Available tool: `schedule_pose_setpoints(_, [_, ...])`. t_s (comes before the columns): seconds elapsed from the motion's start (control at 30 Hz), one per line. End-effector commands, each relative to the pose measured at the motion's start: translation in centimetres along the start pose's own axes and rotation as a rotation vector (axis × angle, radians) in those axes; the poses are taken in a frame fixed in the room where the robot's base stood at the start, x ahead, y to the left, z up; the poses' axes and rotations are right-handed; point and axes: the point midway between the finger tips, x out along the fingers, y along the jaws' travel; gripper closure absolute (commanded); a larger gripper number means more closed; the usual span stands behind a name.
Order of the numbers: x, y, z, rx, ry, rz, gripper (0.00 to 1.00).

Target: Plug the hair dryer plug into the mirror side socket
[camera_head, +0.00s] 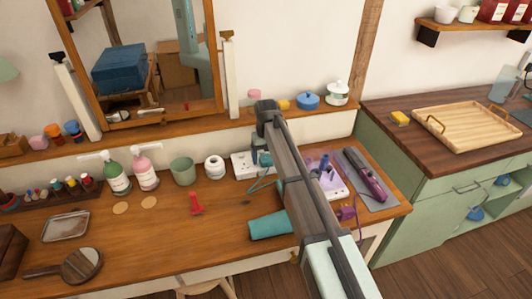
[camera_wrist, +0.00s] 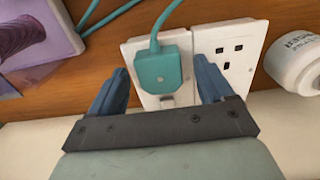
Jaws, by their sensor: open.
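The teal hair dryer plug (camera_wrist: 160,72) sits against the left-hand outlet of the white double socket (camera_wrist: 225,66) in the wrist view, its cord leading away at the top. Its pins are hidden; I see no clear gap at its face, but cannot tell how deep it sits. My gripper (camera_wrist: 161,70) is open, one blue finger on each side of the plug, with space between. In the head view the socket (camera_head: 241,165) is at the wall, and my gripper (camera_head: 259,144) partly hides the plug. The teal hair dryer (camera_head: 270,226) lies on the dressing table.
A white roll (camera_head: 214,168) stands beside the socket. On the other side are a lilac power strip (camera_head: 331,182) and a purple styling tool (camera_head: 365,176) on a grey mat. A red clip (camera_head: 196,203) lies on the table. The shelf (camera_head: 190,132) runs above the socket.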

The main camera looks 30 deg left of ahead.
Motion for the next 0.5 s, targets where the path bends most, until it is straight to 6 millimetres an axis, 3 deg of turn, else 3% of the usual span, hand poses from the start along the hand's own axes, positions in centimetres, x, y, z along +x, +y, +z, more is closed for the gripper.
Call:
schedule_pose_setpoints(0.23, [0.03,0.00,0.00,0.000,0.000,0.000,0.19])
schedule_pose_setpoints(0.5, [0.02,0.00,-0.01,0.000,0.000,0.000,0.45])
